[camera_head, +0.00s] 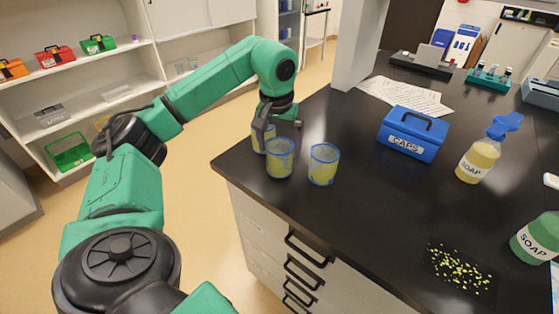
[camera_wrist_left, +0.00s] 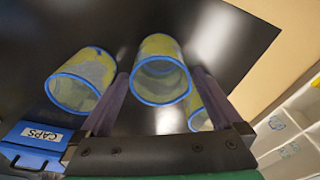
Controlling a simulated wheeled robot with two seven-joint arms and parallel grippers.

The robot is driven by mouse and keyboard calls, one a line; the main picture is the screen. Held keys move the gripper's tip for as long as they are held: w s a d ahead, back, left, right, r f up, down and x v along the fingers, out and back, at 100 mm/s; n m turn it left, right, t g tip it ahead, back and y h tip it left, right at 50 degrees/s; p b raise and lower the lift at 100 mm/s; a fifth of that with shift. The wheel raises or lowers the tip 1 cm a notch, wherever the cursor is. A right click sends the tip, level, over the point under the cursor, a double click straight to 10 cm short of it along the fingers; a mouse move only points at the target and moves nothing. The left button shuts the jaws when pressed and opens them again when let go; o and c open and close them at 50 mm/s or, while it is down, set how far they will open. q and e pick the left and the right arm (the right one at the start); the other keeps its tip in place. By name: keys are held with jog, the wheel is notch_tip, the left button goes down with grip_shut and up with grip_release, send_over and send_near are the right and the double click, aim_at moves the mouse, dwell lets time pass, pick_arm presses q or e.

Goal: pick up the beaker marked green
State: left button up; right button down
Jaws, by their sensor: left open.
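Three clear beakers with blue rims and yellow-green bodies stand close together at the counter's left corner: a front middle one (camera_head: 279,160), a right one (camera_head: 324,166) and a back left one (camera_head: 258,141), partly hidden by my gripper. No distinct green mark tells one from the others. My left gripper (camera_head: 280,134) is open, pointing down, just behind and above the front middle beaker. In the left wrist view, the middle beaker (camera_wrist_left: 161,72) shows between the open fingers (camera_wrist_left: 158,82). Another beaker (camera_wrist_left: 80,82) is left of them; a third (camera_wrist_left: 199,112) is partly behind the right finger.
A blue CAPS box (camera_head: 410,135) stands right of the beakers, with a yellow soap bottle (camera_head: 478,160) beyond. The dark counter (camera_head: 375,215) is clear in front.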

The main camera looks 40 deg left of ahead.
pick_arm(q)
jog(key=f, duration=0.3)
jog(key=shift+w+a+f, duration=0.2)
jog(key=shift+w+f, duration=0.1)
jog(key=shift+f, duration=0.1)
jog(key=c, duration=1.2)
